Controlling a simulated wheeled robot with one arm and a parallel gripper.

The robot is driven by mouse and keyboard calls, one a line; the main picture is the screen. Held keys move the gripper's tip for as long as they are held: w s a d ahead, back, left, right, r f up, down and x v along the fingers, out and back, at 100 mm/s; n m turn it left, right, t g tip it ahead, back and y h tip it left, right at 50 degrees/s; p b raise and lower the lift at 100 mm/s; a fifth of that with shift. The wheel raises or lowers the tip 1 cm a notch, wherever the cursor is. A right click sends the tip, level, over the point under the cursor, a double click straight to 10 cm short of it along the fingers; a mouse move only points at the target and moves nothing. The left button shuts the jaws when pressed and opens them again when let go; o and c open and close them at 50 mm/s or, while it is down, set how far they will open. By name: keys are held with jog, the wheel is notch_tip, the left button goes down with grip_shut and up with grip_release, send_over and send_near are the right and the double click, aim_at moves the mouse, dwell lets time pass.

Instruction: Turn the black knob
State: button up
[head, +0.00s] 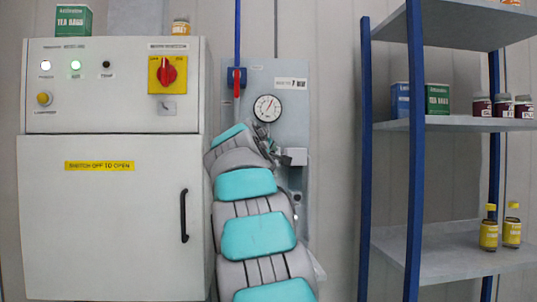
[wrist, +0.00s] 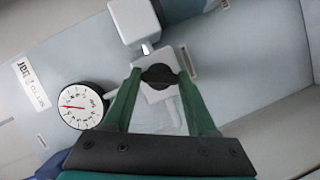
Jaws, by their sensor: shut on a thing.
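The black knob (wrist: 160,77) shows in the wrist view, a small dark round piece in front of a light grey fitting on the grey panel. My gripper (wrist: 160,73) has its two green fingers on either side of the knob, shut on it. In the head view my teal and grey arm reaches up to the grey panel (head: 293,78). The arm hides the knob and the fingertips there.
A round white gauge (head: 267,108) sits on the panel close to my arm; it also shows in the wrist view (wrist: 82,105). A white cabinet (head: 100,215) with a red rotary switch (head: 167,72) stands left. A blue-framed shelf (head: 450,124) with jars and boxes stands right.

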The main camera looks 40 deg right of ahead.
jog(key=shift+m+y+p, duration=0.3)
jog(key=shift+m+y, duration=0.2)
jog(key=shift+m, duration=0.4)
jog(key=shift+d+f, duration=0.1)
jog(key=o, duration=1.4)
jog(key=shift+c, duration=0.2)
jog(key=shift+s, duration=0.1)
jog(key=b+v, duration=0.1)
jog(key=v, duration=0.7)
